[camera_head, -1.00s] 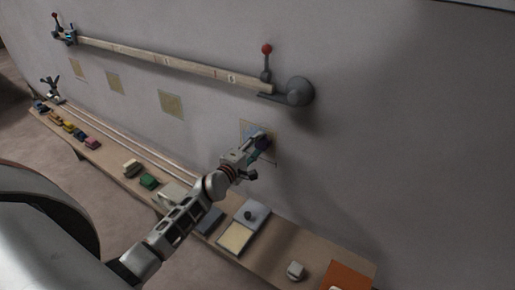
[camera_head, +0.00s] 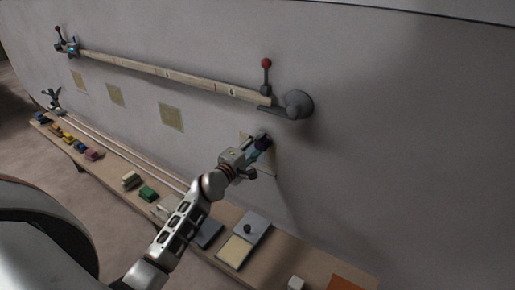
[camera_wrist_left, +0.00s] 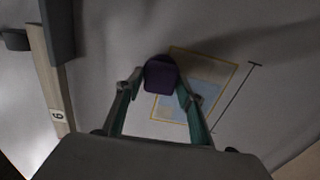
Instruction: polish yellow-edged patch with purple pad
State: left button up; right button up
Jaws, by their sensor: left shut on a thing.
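The yellow-edged patch (camera_wrist_left: 226,78) is on the grey wall, with a pale blue area inside its thin yellow outline in the left wrist view. My left gripper (camera_head: 262,144) is shut on the purple pad (camera_wrist_left: 160,76), which overlaps the patch's upper left part in that view. I cannot tell whether the pad touches the wall. In the head view my gripper covers much of the patch (camera_head: 271,166). My right gripper is not in view.
A numbered rail (camera_head: 170,76) with a red-knobbed lever (camera_head: 266,75) runs above the patch. Other yellowish patches (camera_head: 171,117) lie to the left. A bench (camera_head: 287,258) below holds several coloured blocks, a grey box with a black knob (camera_head: 250,228) and a cream-topped tray (camera_head: 235,252).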

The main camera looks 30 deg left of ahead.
pick_arm(q)
jog(key=shift+s+f+b, duration=0.1)
jog(key=shift+f+b, duration=1.9)
jog(key=shift+f, duration=1.4)
jog(key=shift+f+b, duration=1.85)
jog(key=shift+f, duration=1.3)
jog(key=o, duration=0.4)
jog(key=shift+r, duration=0.1)
jog(key=c, duration=0.4)
jog(key=shift+s, duration=0.1)
jog(key=shift+s+p, duration=0.45)
jog(key=shift+s, duration=0.1)
